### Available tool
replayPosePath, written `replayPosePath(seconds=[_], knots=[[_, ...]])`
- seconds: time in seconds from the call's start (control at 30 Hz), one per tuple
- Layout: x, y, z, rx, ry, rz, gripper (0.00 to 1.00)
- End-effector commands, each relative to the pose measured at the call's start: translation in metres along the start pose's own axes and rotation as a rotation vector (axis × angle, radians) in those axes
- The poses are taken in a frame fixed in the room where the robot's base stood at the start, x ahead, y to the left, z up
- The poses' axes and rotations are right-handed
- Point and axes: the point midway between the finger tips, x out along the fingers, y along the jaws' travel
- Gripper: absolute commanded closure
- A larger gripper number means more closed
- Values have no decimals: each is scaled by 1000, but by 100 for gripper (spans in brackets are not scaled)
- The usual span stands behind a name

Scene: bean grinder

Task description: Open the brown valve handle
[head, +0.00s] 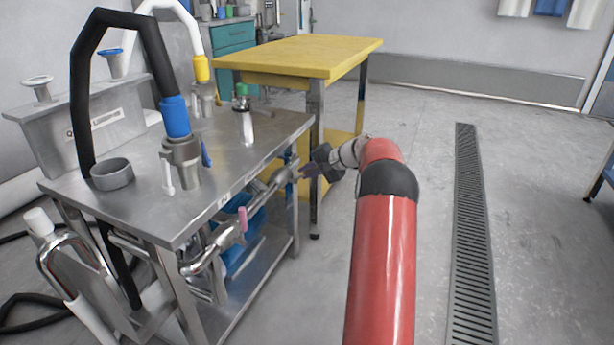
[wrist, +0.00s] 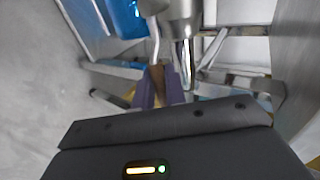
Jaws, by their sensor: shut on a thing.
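The brown valve handle (wrist: 158,76) shows in the wrist view as a narrow brown piece beside a metal pipe fitting (wrist: 180,22). My gripper (wrist: 160,90) has purple fingers, one on each side of the handle, and is shut on it. In the head view my gripper (head: 309,171) is at the far end of the pipe under the metal table's right edge. The handle is too small and covered to make out there. Its exact turn angle cannot be told.
The metal table (head: 225,160) carries a black hose (head: 83,100), a blue-collared fitting (head: 175,118) and a small bottle (head: 244,120). A pink valve handle (head: 243,218) sits on the nearer pipe. A yellow table (head: 310,55) stands behind.

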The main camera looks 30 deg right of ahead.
Motion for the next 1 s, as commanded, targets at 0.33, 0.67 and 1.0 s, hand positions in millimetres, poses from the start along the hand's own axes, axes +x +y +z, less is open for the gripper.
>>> replayPosePath(seconds=[0.33,0.67,1.0], knots=[[0,0,0,-3,1,1,100],[0,0,0,-2,1,0,69],[-36,-2,-1,-2,5,-1,69]])
